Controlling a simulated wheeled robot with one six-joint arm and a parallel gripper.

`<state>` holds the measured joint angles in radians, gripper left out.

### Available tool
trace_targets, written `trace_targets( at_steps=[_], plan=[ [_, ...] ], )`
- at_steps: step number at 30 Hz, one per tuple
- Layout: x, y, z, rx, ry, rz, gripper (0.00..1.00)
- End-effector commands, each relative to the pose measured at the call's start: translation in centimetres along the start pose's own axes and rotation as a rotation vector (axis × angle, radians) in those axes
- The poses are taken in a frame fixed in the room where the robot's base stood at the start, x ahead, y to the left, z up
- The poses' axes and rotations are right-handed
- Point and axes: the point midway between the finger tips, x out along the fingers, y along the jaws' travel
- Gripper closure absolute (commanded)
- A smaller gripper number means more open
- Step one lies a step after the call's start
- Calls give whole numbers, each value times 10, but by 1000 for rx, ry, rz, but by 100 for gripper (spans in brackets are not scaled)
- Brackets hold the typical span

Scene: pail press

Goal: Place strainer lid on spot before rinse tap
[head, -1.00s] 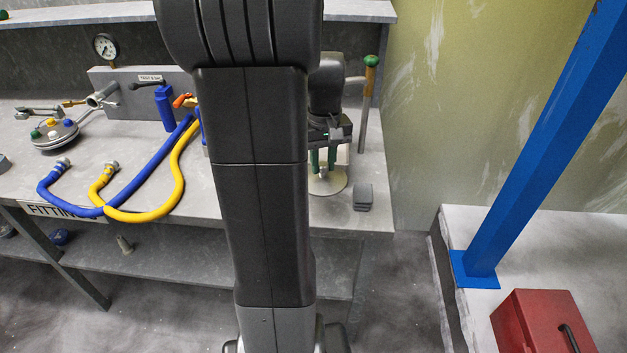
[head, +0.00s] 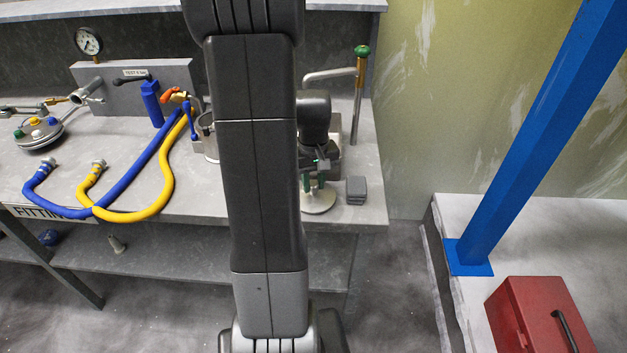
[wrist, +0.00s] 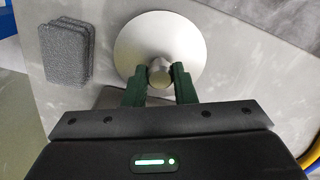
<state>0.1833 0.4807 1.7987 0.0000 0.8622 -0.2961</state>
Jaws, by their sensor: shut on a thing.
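The strainer lid is a pale round disc (head: 320,205) with a knob on top, near the front right of the bench. In the wrist view the lid (wrist: 150,35) shows nearly whole, with its knob between the two green fingers. My gripper (wrist: 159,82) is shut on that knob; in the head view my gripper (head: 314,184) is partly hidden by my arm. The rinse tap (head: 358,85), a brass post with a green top and a grey spout, stands behind it at the bench's right end. I cannot tell whether the lid touches the bench. No marked spot is clear.
A dark grey stack of pads (head: 356,190) lies just right of the lid; it also shows in the wrist view (wrist: 68,52). Blue (head: 130,165) and yellow hoses (head: 165,185) lie to the left. A metal pail (head: 207,140) is mostly behind my arm.

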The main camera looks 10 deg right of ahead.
Motion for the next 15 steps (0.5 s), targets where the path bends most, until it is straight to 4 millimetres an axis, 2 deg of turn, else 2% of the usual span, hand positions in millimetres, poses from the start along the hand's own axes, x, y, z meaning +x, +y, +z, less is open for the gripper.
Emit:
trace_targets(
  at_steps=[8,9,12,15],
  plan=[
    [4,0,0,0,1,0,100],
    [3,0,0,0,0,0,70],
    [3,0,0,0,0,0,54],
    [3,0,0,0,0,0,54]
  ],
)
